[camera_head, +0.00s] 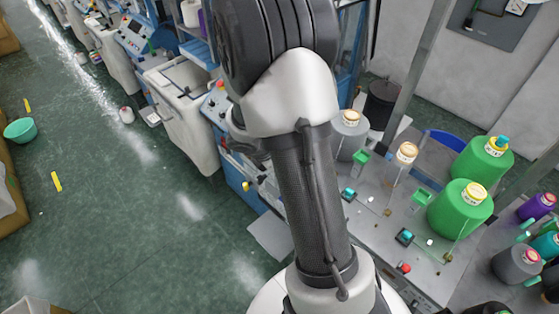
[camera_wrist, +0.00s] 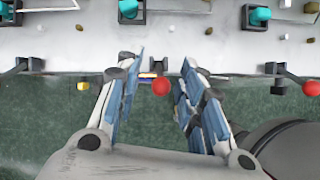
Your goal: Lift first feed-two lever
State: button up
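In the wrist view, a lever with a red ball knob (camera_wrist: 161,87) stands at the front edge of the grey machine table (camera_wrist: 215,45). My gripper (camera_wrist: 164,60) is open, with one finger on each side of this knob in the picture. I see a gap on both sides and cannot tell the depth. A second red-knobbed lever (camera_wrist: 311,88) is at the right, and a yellow knob (camera_wrist: 83,86) is left of my left finger. No label shows which lever is feed-two. In the head view my arm hides the gripper.
Teal-topped black units (camera_wrist: 260,16) stand farther back on the table. In the head view, green yarn cones (camera_head: 460,208) stand on the table's right, and a red knob (camera_head: 404,268) and a yellow knob (camera_head: 247,187) show along its front edge. Green floor (camera_head: 130,210) lies open at left.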

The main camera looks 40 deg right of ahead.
jog(key=v, duration=0.9)
jog(key=shift+s+f, duration=0.1)
jog(key=shift+c, duration=0.2)
